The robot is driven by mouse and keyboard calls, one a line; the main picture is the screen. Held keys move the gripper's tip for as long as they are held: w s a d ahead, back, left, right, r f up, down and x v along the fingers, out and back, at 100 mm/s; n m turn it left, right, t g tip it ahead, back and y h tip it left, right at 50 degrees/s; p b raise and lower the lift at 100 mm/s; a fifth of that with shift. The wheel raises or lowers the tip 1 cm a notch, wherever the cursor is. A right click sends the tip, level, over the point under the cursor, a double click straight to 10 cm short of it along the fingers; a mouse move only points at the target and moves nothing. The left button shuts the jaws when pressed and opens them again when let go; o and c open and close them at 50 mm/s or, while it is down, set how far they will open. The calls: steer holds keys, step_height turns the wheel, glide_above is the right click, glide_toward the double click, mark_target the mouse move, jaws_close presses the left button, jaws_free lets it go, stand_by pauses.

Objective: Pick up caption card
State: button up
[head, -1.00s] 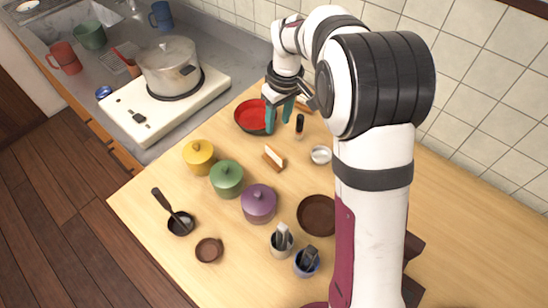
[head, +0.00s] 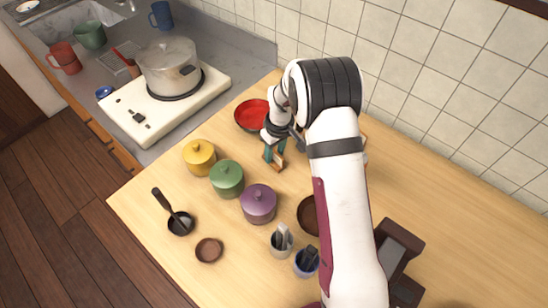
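The caption card (head: 277,164), a small pale card in a wooden stand, is on the wooden table behind the green and purple lidded pots. My gripper (head: 273,157) is down at the card, with its teal fingers pointing downward and overlapping it in the picture. The fingers and wrist cover most of the card; only part of its wooden base shows. I cannot tell whether the fingers touch the card or are closed on it.
A red plate (head: 252,114) lies behind my gripper. Yellow (head: 199,157), green (head: 227,180) and purple (head: 258,204) pots stand in front. A brown plate (head: 308,215) is partly behind my arm. Two utensil cups (head: 281,244) stand nearer.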

jaws_close()
steer(key=shift+r, duration=0.3)
steer(key=r, duration=0.4)
steer(key=shift+d, duration=0.25)
steer(key=s+d+r, duration=0.5)
steer(key=d+r, duration=0.1)
steer(key=d, duration=0.4)
steer(key=shift+r, duration=0.25)
